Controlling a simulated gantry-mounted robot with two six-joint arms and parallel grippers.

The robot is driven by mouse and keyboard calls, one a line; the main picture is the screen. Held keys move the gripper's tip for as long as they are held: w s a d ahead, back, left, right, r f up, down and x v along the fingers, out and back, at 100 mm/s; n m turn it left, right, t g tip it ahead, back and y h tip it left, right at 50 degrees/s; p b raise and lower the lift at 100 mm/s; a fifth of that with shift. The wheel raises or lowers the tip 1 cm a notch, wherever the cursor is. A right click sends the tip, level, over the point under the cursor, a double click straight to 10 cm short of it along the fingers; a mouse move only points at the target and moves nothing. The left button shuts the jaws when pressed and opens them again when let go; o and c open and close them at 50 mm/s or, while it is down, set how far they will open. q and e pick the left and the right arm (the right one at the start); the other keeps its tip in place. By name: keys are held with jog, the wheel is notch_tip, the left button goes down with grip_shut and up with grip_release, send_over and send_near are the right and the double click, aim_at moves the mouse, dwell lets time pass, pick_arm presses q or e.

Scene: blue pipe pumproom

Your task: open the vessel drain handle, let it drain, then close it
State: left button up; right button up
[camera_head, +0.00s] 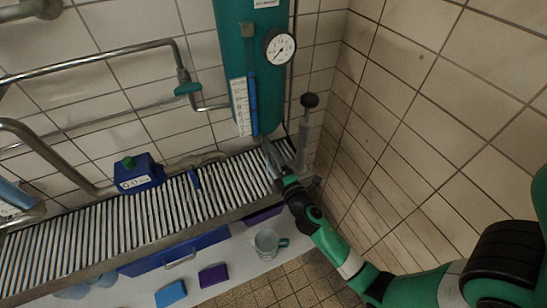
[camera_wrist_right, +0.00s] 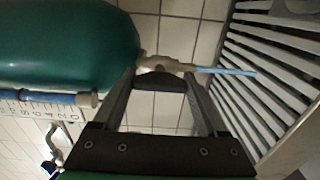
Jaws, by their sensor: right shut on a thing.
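The teal vessel (camera_head: 237,25) hangs on the tiled wall at the top middle, above the slatted grate. In the right wrist view its rounded end (camera_wrist_right: 70,45) fills the upper left. A pale drain valve (camera_wrist_right: 165,63) comes out of it, and a thin light-blue stream (camera_wrist_right: 228,71) runs from its spout toward the grate. My right gripper (camera_head: 270,152) is beneath the vessel. In the wrist view its fingers (camera_wrist_right: 160,82) close around the dark drain handle (camera_wrist_right: 160,79). The handle is hard to see in the head view. My left gripper is out of view.
A gauge (camera_head: 279,47) and a scale with a blue sight tube (camera_head: 252,100) are on the vessel. A grey post with a black knob (camera_head: 310,100) stands close right of my gripper. A blue box (camera_head: 138,172) sits left above the slatted grate (camera_head: 100,232). A mug (camera_head: 266,243) stands below.

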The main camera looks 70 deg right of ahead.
jog(key=shift+n, duration=0.3)
jog(key=o, duration=1.3)
jog(key=b+v, duration=0.1)
jog(key=v, duration=1)
jog(key=shift+s+a, duration=0.2)
jog(key=shift+s, duration=0.05)
